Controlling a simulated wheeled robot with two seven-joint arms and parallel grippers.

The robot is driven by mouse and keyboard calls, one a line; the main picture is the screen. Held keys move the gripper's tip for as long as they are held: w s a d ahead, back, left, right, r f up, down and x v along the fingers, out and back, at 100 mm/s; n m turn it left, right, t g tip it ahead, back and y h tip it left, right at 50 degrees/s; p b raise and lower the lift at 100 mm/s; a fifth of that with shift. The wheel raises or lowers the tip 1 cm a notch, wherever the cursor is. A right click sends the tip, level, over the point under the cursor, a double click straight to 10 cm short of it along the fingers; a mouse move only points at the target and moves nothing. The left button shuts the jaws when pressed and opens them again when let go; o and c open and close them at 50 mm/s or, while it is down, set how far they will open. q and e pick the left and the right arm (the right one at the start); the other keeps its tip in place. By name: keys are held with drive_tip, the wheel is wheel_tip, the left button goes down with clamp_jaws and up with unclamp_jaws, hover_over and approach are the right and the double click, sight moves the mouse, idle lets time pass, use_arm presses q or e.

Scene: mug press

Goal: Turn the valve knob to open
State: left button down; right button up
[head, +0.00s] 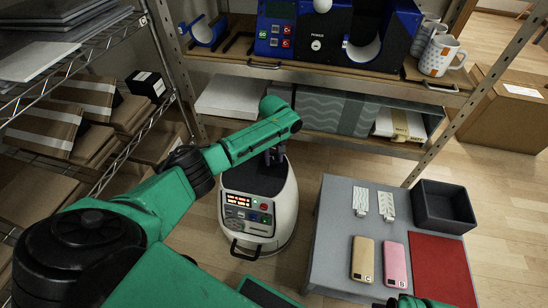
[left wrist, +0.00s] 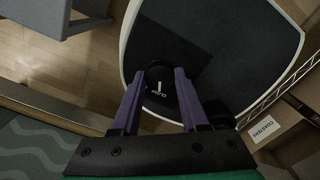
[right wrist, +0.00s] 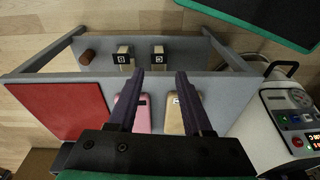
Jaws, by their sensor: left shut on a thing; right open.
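The valve knob (left wrist: 157,72) is a black round knob on the dark top of a white rounded machine (head: 285,205), with a white mark and lettering beside it in the left wrist view. My left gripper (left wrist: 167,78) reaches down over the machine's top, with its two purple fingers around the knob, shut on it. In the head view my left gripper (head: 274,157) is small and its arm hides the knob. My right gripper (right wrist: 160,75) is open and empty above the grey table, over the phones.
The grey table (head: 335,215) holds a black bin (head: 444,206), a red mat (head: 443,268), two white strips, a tan phone (head: 362,260) and a pink phone (head: 396,265). A shelf with a blue press (head: 318,38) and mugs stands behind. A wire rack with boxes (head: 45,128) is at left.

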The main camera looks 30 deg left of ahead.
use_arm(q)
drive_tip(key=m+p, duration=0.2)
drive_tip(key=p, duration=0.1)
drive_tip(key=shift+r+m, duration=0.2)
drive_tip(key=shift+m, duration=0.1)
drive_tip(key=m+p, duration=0.1)
drive_tip(key=m, duration=0.2)
drive_tip(key=shift+f, duration=0.15)
drive_tip(key=m, duration=0.2)
drive_tip(key=shift+m+p, duration=0.3)
drive_tip(key=shift+p, duration=0.05)
drive_tip(key=shift+m, duration=0.8)
use_arm(e)
drive_tip(key=s+d+f, duration=0.1)
drive_tip(key=s+f, duration=0.1)
drive_tip(key=f, duration=0.4)
drive_tip(key=s+d+f, duration=0.1)
drive_tip(key=f, duration=0.4)
drive_tip(key=shift+s+d+f+h, duration=0.3)
drive_tip(key=shift+s+f, duration=0.05)
drive_tip(key=shift+s, duration=0.05)
use_arm(q)
drive_tip(key=shift+c, duration=2.1)
unclamp_jaws()
